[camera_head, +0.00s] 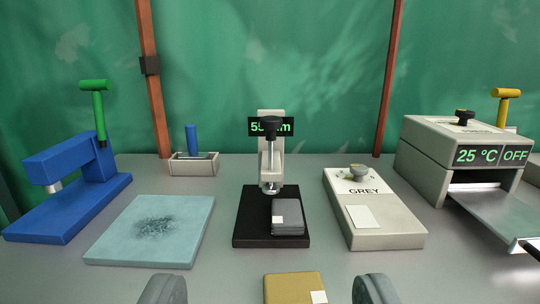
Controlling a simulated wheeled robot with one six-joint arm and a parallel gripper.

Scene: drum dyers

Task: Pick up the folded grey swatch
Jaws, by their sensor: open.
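The folded grey swatch (287,217) lies on the black base (250,221) of a gauge in the middle of the table. A small white tag shows on its left side. The gauge's post and foot stand just behind and to the left of it. I cannot tell whether the foot touches it. My gripper (268,290) shows as two grey fingertips at the bottom edge. They are wide apart. The gripper is in front of the swatch and clear of it. A folded mustard swatch (291,287) with a white tag shows between the fingertips in the picture.
A blue press (75,195) with a green handle stands left. A pale blue mat (150,245) with a dark smudge lies beside it. A small box (194,168) holds a blue-handled item. A box marked GREY (385,227) and an oven reading 25 °C, OFF (440,158) stand right.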

